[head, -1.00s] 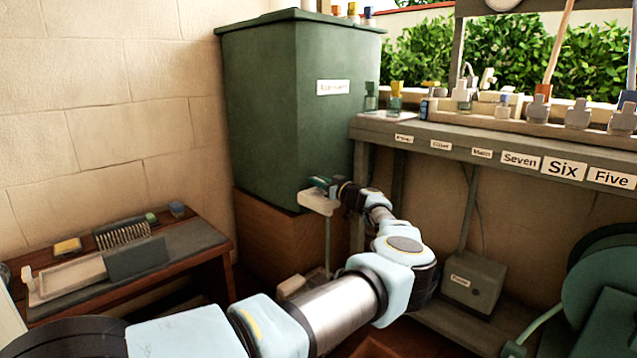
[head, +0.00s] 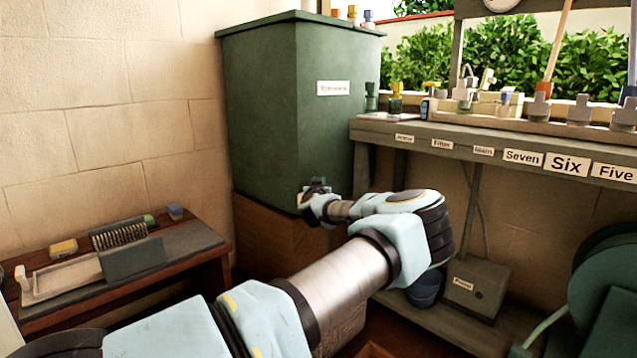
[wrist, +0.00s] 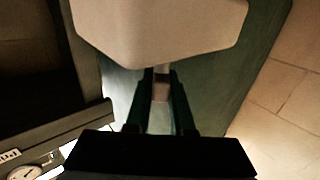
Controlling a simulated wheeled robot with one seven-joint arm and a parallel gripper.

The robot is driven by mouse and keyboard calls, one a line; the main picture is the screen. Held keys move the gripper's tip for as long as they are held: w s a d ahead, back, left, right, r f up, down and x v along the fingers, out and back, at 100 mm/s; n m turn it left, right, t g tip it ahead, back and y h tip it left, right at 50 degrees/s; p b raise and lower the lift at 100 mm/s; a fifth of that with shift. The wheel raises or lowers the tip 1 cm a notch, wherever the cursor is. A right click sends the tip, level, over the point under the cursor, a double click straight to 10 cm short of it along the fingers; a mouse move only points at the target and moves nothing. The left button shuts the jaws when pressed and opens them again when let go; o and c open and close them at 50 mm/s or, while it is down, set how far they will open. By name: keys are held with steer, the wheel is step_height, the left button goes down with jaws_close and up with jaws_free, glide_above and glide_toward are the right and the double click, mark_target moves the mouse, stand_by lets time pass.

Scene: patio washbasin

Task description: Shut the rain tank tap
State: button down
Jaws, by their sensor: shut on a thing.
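The rain tank (head: 285,120) is a tall dark green tank with a white label, standing at the back against the wall. My gripper (head: 318,186) is at the lower front of the tank, near its right side. In the wrist view my gripper (wrist: 161,92) has its two dark fingers closed around a small grey-brown piece, which seems to be the tap handle (wrist: 161,88). A broad pale block (wrist: 160,25) lies just beyond the fingertips. My gripper and wrist hide the tap in the head view. I cannot tell the handle's angle well.
The tank rests on a wooden base (head: 262,236). A grey workbench (head: 440,138) with labels and several small items is at the right. A low wooden bench (head: 190,255) with a rack is at the left. A grey box (head: 474,285) sits under the workbench.

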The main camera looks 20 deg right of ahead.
steer(key=m+g+h+p, duration=0.2)
steer(key=h, duration=0.1)
steer(key=m+g+h+p, duration=0.1)
steer(key=m+h+p, duration=0.1)
steer(key=shift+w+a+r, duration=0.15)
steer(key=shift+r, duration=0.15)
steer(key=shift+d+f+m+g+h+p, duration=0.15)
steer(key=shift+m+g+h+p, duration=0.25)
steer(key=shift+m+g+h, duration=0.85)
steer(key=shift+d+f+m+g+h+p, duration=0.1)
steer(key=shift+m+g+h+p, duration=0.3)
steer(key=shift+m+g+h, duration=0.8)
steer(key=shift+f+g, duration=0.1)
steer(key=shift+g, duration=0.45)
steer(key=c, duration=0.8)
jaws_free()
steer(key=shift+a, duration=0.1)
steer(key=shift+a, duration=0.1)
steer(key=p+v, duration=0.1)
steer(key=v, duration=0.9)
steer(key=shift+s+a+p, duration=0.2)
steer(key=shift+s+p, duration=0.1)
steer(key=shift+s, duration=0.05)
